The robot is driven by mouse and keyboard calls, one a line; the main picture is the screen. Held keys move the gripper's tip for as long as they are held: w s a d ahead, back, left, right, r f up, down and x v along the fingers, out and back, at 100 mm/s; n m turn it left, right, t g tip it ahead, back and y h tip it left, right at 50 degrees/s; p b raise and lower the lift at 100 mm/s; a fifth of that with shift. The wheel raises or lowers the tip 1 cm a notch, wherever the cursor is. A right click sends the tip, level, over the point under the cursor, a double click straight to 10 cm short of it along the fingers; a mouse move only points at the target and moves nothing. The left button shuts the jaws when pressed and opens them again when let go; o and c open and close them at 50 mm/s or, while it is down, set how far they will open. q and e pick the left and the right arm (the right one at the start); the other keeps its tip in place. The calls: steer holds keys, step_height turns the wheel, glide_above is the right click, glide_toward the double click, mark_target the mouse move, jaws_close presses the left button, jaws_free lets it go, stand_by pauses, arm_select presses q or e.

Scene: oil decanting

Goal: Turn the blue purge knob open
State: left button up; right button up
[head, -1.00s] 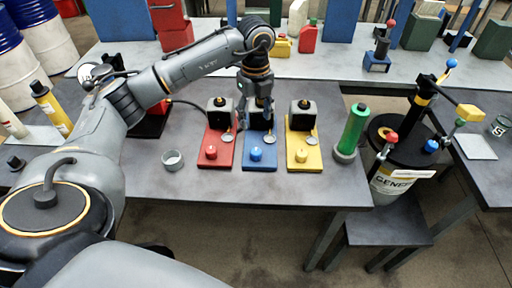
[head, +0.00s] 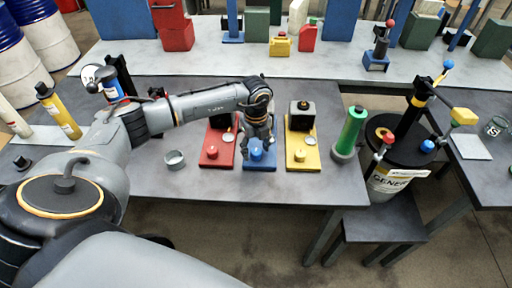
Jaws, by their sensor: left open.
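A blue knob (head: 255,153) sits at the front of a blue base plate (head: 260,168), the middle one of three coloured stations. My left gripper (head: 259,147) points down over this station, right at the knob, and hides part of it and the black block behind. The gripper is open; whether its fingers touch the knob cannot be told. Another blue knob (head: 427,146) shows on the drum pump at the right. My right gripper is not in view.
A red station (head: 211,154) stands close on the left and a yellow station (head: 301,157) close on the right. A grey cup (head: 174,159) and a green bottle (head: 351,132) stand on the same table. The table front is bare.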

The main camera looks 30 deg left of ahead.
arm_select(q)
steer(key=c, duration=1.2)
steer(key=shift+o, duration=0.2)
